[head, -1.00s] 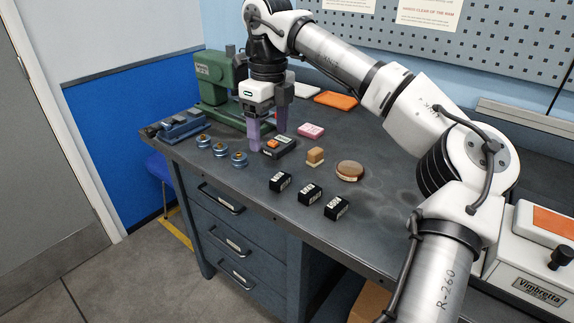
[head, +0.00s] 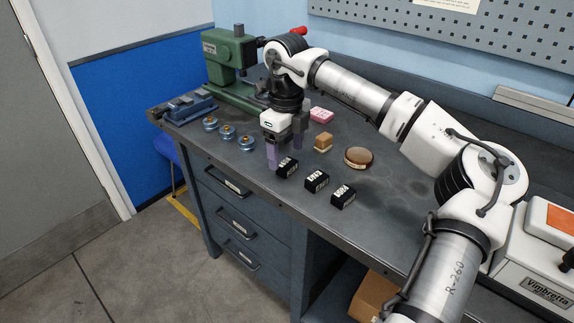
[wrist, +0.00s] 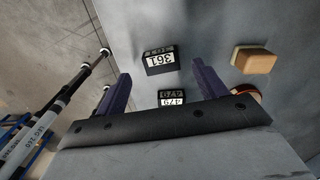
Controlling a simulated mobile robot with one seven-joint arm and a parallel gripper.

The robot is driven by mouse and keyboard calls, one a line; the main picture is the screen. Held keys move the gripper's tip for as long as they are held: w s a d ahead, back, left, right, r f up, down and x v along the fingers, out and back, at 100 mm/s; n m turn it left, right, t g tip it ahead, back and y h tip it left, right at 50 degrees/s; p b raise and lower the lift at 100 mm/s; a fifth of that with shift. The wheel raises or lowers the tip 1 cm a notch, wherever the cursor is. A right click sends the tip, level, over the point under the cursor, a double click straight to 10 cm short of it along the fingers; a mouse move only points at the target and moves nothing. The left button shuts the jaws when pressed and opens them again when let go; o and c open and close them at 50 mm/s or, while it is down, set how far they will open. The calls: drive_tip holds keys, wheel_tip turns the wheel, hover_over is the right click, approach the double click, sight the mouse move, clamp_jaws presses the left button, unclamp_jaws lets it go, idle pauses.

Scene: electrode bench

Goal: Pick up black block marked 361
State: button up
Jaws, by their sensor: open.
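The black block marked 361 (wrist: 160,62) shows in the wrist view with its white label readable, ahead of and between the finger ends. It appears to be the leftmost of three black blocks in the head view (head: 288,167), where its label is too small to read surely. My gripper (head: 285,158) is open, with purple fingers pointing down right beside that block; the near finger stands just left of it. In the wrist view my gripper (wrist: 161,68) holds nothing. I cannot tell whether the fingers touch the block.
Another black block (wrist: 172,97), apparently marked 479, lies close by; it seems the middle one (head: 317,181). A third black block (head: 343,196) is to its right. A wooden block (head: 323,142), brown disc (head: 358,157) and pink block (head: 321,115) lie behind. Blue-rimmed round pieces (head: 228,133) stand left.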

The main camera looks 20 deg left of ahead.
sight(287, 163)
wheel_tip(287, 163, down, 3)
drive_tip(key=shift+w+f, duration=0.1)
drive_tip(key=shift+c, duration=0.3)
drive_tip(key=c, duration=1.2)
